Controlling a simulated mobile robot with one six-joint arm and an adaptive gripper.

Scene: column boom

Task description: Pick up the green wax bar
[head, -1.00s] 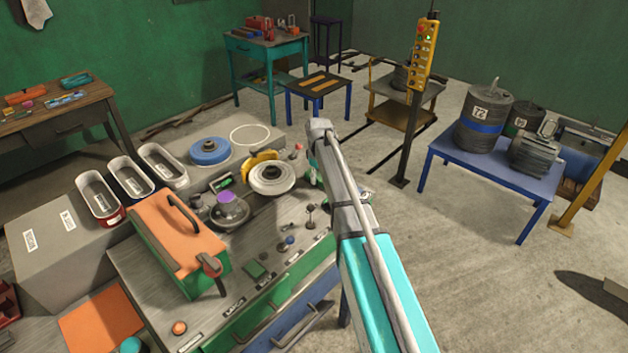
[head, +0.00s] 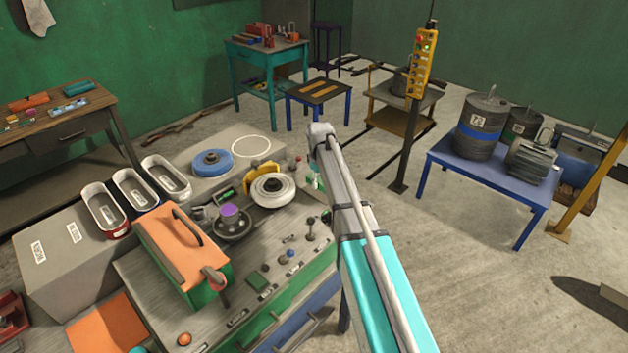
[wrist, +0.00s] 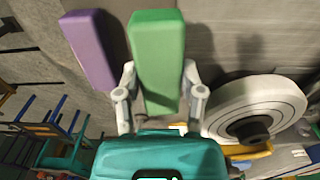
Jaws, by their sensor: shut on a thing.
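The green wax bar (wrist: 158,55) is a pale green block in the wrist view. My gripper (wrist: 160,88) has one finger on each side of its lower part and is shut on it. The bar's upper part sticks out past the fingertips. A purple bar (wrist: 90,48) stands just left of it, apart from the fingers. In the head view my own arm covers most of the gripper, and I cannot make out the held bar there.
A white polishing wheel (wrist: 258,108) is close on the right in the wrist view; it also shows on the bench in the head view (head: 272,188). An orange-topped case (head: 172,240) and several oval bins (head: 135,195) stand left.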

